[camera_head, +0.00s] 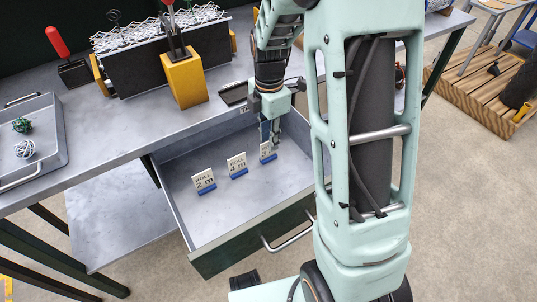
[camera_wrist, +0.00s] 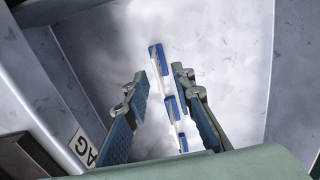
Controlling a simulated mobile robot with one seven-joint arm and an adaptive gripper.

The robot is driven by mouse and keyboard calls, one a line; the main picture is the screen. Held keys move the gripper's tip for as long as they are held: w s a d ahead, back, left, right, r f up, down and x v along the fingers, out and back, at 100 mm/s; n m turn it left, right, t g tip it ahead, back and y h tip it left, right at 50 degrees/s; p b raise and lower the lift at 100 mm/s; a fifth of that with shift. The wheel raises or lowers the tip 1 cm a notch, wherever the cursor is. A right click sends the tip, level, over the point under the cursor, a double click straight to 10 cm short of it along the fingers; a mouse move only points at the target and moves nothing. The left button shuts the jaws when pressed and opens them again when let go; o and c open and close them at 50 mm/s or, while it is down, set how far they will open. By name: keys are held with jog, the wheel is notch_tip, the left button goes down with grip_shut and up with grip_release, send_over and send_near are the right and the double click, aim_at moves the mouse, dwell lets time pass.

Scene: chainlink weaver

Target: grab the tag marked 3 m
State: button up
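Three upright white tags on blue bases stand in a row in an open drawer (camera_head: 207,238). The left tag (camera_head: 204,181) reads 2 m and the middle tag (camera_head: 237,165) reads 4 m. The right tag (camera_head: 267,152) has small lettering that looks like 3 m. My gripper (camera_head: 270,138) points down by the right tag. In the wrist view my gripper (camera_wrist: 160,74) is open, its fingers on either side of the row of tags. The tags show nearly edge-on there, so their markings are hidden. I cannot tell whether a finger touches one.
The drawer's front wall with its bar handle (camera_head: 288,238) faces the camera. A grey bench (camera_head: 130,125) above carries a wire-mesh fixture (camera_head: 150,62), a yellow block (camera_head: 185,82) and a tray (camera_head: 52,165) with wire balls. The drawer floor left of the tags is clear.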

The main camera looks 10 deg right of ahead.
aim_at(268, 156)
notch_tip(268, 156, down, 5)
jog(key=shift+w+a+f+b, duration=0.1)
jog(key=shift+b, duration=0.7)
grip_shut()
